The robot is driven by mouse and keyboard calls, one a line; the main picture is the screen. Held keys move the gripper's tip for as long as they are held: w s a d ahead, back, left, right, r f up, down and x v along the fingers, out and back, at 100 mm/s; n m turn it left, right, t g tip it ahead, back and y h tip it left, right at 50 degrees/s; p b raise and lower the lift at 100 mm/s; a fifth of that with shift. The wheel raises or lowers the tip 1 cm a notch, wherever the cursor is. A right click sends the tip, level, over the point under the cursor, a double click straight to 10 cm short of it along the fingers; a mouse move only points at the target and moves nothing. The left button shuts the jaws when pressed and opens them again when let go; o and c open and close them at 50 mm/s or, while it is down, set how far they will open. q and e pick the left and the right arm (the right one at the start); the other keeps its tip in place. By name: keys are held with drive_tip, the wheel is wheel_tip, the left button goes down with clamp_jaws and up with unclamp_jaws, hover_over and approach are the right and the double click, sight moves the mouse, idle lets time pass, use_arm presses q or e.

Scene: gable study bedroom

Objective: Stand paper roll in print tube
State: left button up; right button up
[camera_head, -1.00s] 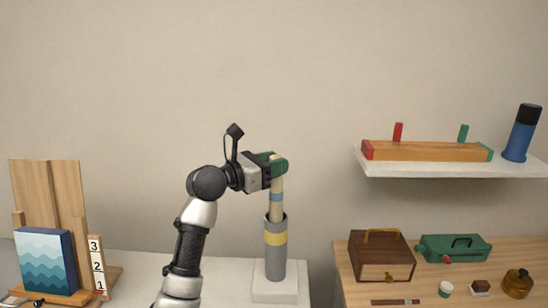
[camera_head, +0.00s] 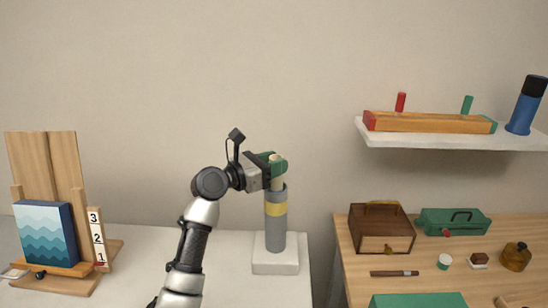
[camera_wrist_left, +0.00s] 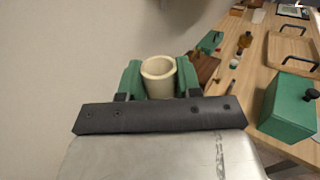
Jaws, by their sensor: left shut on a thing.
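The cream paper roll (camera_head: 276,181) stands upright with its lower part inside the print tube (camera_head: 276,236), a grey upright cylinder with a yellow band. The tube stands on a white block (camera_head: 275,266). My left gripper (camera_head: 277,167), with green fingers, is shut on the roll near its top, just above the tube's rim. In the left wrist view the roll's hollow round end (camera_wrist_left: 159,70) sits between the two green fingers. The roll's lower end is hidden in the tube. My right gripper is not in view.
A wooden easel (camera_head: 45,165) with a wave picture (camera_head: 47,235) stands at the left. A wooden desk (camera_head: 365,282) at the right holds a brown box (camera_head: 377,220), a green case (camera_head: 454,221) and small items. A white shelf (camera_head: 440,139) hangs above.

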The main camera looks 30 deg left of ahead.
use_arm(q)
drive_tip(key=shift+f+b, duration=0.5)
drive_tip(key=shift+f, duration=1.15)
drive_tip(key=o, duration=1)
drive_tip(key=b+v, duration=0.1)
drive_tip(key=v, duration=0.9)
drive_tip(key=shift+s+a+f+b, duration=0.1)
drive_tip(key=shift+s+a+b, duration=0.1)
drive_tip(key=shift+s+b, duration=0.2)
drive_tip(key=shift+w, duration=0.1)
